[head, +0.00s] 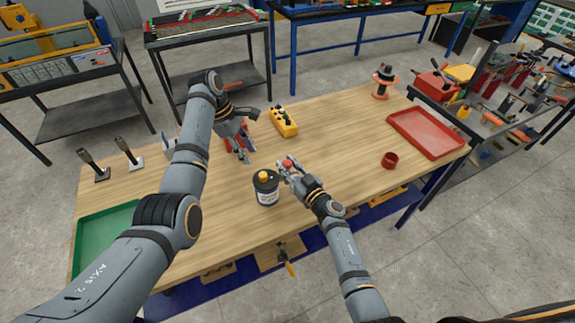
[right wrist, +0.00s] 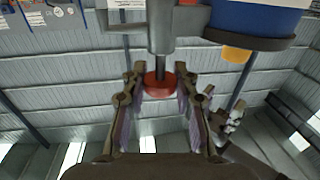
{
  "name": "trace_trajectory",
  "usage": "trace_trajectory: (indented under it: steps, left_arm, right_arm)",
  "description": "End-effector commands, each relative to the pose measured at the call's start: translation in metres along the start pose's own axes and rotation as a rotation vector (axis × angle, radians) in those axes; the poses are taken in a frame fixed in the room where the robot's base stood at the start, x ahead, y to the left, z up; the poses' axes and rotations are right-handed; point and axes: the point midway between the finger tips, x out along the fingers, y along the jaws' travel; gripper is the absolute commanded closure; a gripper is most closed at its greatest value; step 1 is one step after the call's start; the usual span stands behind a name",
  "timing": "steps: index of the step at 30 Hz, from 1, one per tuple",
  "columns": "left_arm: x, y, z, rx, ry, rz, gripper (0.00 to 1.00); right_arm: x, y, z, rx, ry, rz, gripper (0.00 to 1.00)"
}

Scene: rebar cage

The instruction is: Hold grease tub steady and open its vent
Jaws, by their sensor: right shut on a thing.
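The grease tub (head: 267,196) stands upright on the wooden table, with a dark lid, a yellow cap on top and a white and blue body. In the right wrist view, part of the tub (right wrist: 262,18) shows upside down at the upper right. A grey fitting (right wrist: 165,30) with a red knob (right wrist: 158,85) is beside it, apparently the vent. My right gripper (head: 286,167) is shut on the red knob, right beside the tub. My left gripper (head: 248,156) hangs above the table behind and left of the tub. It looks open and empty, apart from the tub.
A yellow button box (head: 285,122) lies behind the grippers. A red cup (head: 390,160) and a red tray (head: 425,133) are at the right. A green tray (head: 103,238) is at the left front. Two dark-handled tools (head: 94,164) stand at the left.

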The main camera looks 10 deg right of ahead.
Motion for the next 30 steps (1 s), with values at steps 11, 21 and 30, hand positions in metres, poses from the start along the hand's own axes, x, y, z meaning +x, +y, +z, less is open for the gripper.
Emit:
trace_trajectory:
  steps: [11,21,30]
  left_arm:
    - [0.034,0.021,0.043,0.607,-0.181,0.285,0.50]
    - [0.048,0.026,0.077,1.406,-0.075,0.976,0.50]
    - [0.065,-0.016,0.023,1.728,0.504,1.379,0.50]
  right_arm:
    - [0.000,0.000,0.000,0.000,0.000,0.000,1.00]
    - [0.000,0.000,0.000,-0.001,0.000,0.000,1.00]
    - [0.000,0.000,0.000,-0.001,0.000,0.001,1.00]
